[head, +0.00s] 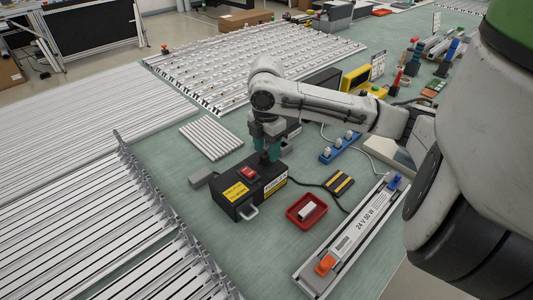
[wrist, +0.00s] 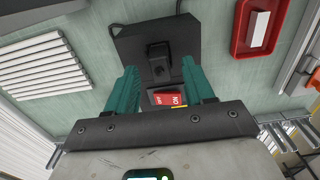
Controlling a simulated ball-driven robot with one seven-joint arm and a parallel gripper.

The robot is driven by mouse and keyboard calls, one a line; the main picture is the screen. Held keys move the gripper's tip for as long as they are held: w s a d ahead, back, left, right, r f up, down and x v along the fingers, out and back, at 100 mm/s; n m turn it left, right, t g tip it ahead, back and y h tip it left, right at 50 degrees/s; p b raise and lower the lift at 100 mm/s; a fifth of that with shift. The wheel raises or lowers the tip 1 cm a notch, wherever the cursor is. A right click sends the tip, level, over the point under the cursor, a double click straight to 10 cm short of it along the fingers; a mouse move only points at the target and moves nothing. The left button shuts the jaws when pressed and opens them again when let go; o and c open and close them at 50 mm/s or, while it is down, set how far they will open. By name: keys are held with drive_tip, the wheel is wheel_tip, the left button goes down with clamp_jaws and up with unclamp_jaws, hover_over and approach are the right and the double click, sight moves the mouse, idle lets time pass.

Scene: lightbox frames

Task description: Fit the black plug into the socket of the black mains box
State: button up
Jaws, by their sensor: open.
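The black mains box (head: 238,203) lies on the green bench in the head view, with a red switch, yellow labels and a grey handle. Its dark top (wrist: 133,45) fills the upper middle of the wrist view, with the red switch (wrist: 168,98) nearer my gripper. My gripper (head: 267,158) points down over the back part of the box. In the wrist view its teal fingers (wrist: 158,68) are apart, one on each side of a small raised black piece, apparently the black plug (wrist: 158,50). I cannot tell how deep it sits; the socket is hidden. No finger clearly touches it.
A red tray (head: 293,215) with a white block stands right of the box. A striped yellow-black block (head: 339,183) and a dark cable lie nearby. A long 24 V unit (head: 352,238) is at the right. White slats (head: 211,139) lie behind left. Bare bench shows in front.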

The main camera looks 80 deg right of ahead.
sight(267, 152)
wheel_tip(267, 152, up, 10)
drive_tip(key=shift+f, duration=0.2)
drive_tip(key=shift+s, duration=0.1)
idle(0.6)
